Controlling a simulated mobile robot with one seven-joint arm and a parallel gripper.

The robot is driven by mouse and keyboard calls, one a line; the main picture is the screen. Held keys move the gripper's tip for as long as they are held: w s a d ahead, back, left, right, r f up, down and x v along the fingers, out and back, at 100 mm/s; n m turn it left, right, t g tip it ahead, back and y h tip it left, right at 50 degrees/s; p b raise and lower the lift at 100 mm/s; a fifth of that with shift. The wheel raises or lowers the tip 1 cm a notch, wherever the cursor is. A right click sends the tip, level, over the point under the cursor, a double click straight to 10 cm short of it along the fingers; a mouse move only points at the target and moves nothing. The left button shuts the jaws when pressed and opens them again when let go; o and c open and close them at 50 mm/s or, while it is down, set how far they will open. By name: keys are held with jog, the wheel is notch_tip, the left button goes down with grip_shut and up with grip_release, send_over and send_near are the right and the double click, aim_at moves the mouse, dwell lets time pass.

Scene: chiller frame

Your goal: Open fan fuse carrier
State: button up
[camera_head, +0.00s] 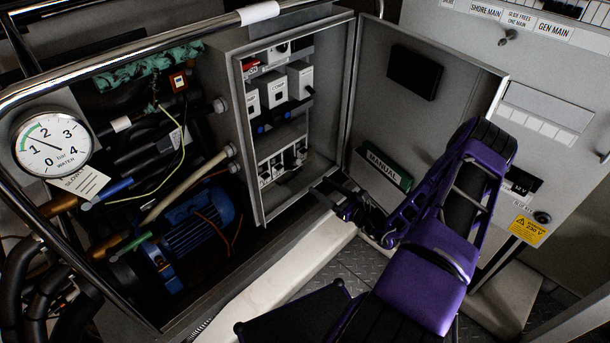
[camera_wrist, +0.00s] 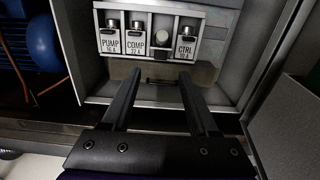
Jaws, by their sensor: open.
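In the wrist view a row of fuse carriers sits in the cabinet's lower panel: PUMP (camera_wrist: 110,42), COMP (camera_wrist: 135,40) and CTRL (camera_wrist: 185,42). No FAN label is readable. My gripper (camera_wrist: 160,75) is open and empty, its fingers below this row and roughly under that carrier. In the head view my gripper (camera_head: 325,193) is at the cabinet's lower front edge, right of the fuse row (camera_head: 282,166).
The cabinet (camera_head: 245,140) stands open, its door (camera_head: 410,110) swung right with a green MANUAL (camera_head: 388,168) in a pocket. Breakers (camera_head: 278,90) sit above the fuses. A blue motor (camera_head: 200,225), pipes and a gauge (camera_head: 52,143) are left. The cabinet's lower lip is close below my fingers.

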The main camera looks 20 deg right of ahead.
aim_at(300, 171)
jog(key=x, duration=0.8)
jog(key=shift+w, duration=0.1)
jog(key=shift+c, duration=0.2)
